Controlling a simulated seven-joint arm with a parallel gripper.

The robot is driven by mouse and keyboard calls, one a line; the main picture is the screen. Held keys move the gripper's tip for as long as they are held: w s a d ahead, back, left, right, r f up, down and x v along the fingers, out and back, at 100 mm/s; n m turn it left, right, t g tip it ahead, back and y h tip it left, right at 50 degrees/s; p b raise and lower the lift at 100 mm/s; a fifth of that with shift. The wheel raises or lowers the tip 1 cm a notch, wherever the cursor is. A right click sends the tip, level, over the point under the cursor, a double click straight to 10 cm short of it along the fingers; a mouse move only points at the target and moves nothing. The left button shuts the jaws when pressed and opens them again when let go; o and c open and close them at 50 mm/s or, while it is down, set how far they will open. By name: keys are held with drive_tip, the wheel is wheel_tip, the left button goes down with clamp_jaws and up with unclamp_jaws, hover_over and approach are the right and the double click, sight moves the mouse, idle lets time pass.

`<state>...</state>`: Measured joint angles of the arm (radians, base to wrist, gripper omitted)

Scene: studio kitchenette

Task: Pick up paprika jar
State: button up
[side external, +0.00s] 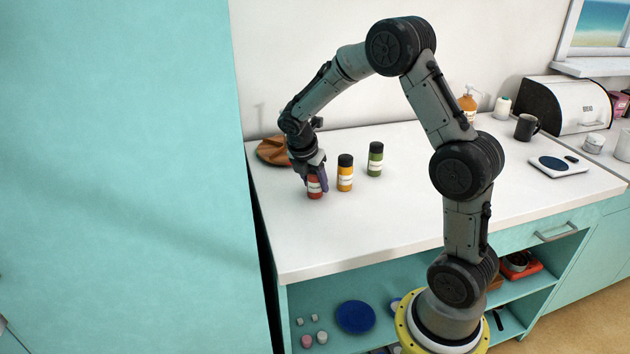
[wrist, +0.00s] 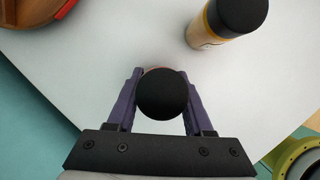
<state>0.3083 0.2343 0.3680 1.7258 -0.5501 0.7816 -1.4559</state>
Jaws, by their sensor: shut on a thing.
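The paprika jar (side external: 315,187) is a red jar with a white label, standing upright on the white counter, leftmost of three spice jars. In the wrist view its round black lid (wrist: 162,95) sits between the purple fingers, with a little red showing behind it. My gripper (side external: 314,180) points down over the jar and is shut on it, one finger on each side. It also shows in the wrist view (wrist: 160,100). The jar's lid is hidden by the gripper in the side view. The jar appears to rest on the counter.
A yellow jar (side external: 345,173) stands close to the right, with a green jar (side external: 375,159) beyond it. A brown round item (side external: 272,151) lies behind the gripper at the left. A tall teal panel (side external: 125,180) borders the counter's left side. The front counter (side external: 370,230) is clear.

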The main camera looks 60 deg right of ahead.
clamp_jaws()
drive_tip(key=shift+r, duration=0.1)
